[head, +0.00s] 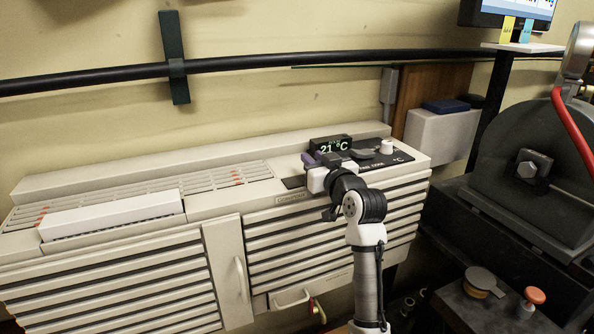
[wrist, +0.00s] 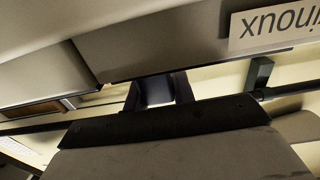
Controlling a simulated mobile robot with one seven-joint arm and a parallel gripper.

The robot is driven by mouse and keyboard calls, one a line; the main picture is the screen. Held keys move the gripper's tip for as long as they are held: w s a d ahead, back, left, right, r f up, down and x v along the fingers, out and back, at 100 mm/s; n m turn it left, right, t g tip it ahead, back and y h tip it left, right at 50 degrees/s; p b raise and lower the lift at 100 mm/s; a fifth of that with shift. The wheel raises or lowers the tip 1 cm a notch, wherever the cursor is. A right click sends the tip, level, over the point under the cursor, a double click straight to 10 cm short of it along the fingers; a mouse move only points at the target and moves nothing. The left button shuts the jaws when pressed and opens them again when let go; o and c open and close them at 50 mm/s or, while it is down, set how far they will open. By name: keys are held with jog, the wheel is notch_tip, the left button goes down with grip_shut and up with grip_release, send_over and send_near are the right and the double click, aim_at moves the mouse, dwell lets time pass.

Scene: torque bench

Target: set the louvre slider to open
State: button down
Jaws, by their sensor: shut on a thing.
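The beige wall unit carries a dark control panel (head: 400,158) on its top right. My gripper (head: 318,162) is at the left part of this panel, just in front of the temperature display (head: 332,144), which reads 21 °C. In the wrist view my two dark fingers (wrist: 158,90) are shut on a small dark block, which I take to be the louvre slider's knob. My gripper and arm hide the knob in the head view. The slider's position and its marks cannot be read.
A grey lever-like knob (head: 362,154) and a white round knob (head: 386,147) stand on the panel right of my gripper. A raised white flap (head: 112,215) is on the left grille. A black pipe (head: 300,61) runs along the wall. A dark machine (head: 525,165) stands at right.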

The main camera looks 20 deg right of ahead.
jog(key=shift+d, duration=0.35)
jog(key=c, duration=1.2)
grip_release()
jog(key=shift+d, duration=0.15)
jog(key=shift+o, duration=0.2)
jog(key=shift+s, duration=0.35)
jog(key=s+b, duration=0.3)
jog(key=s, duration=1)
jog(key=shift+d+b, duration=0.15)
jog(key=shift+b, duration=0.25)
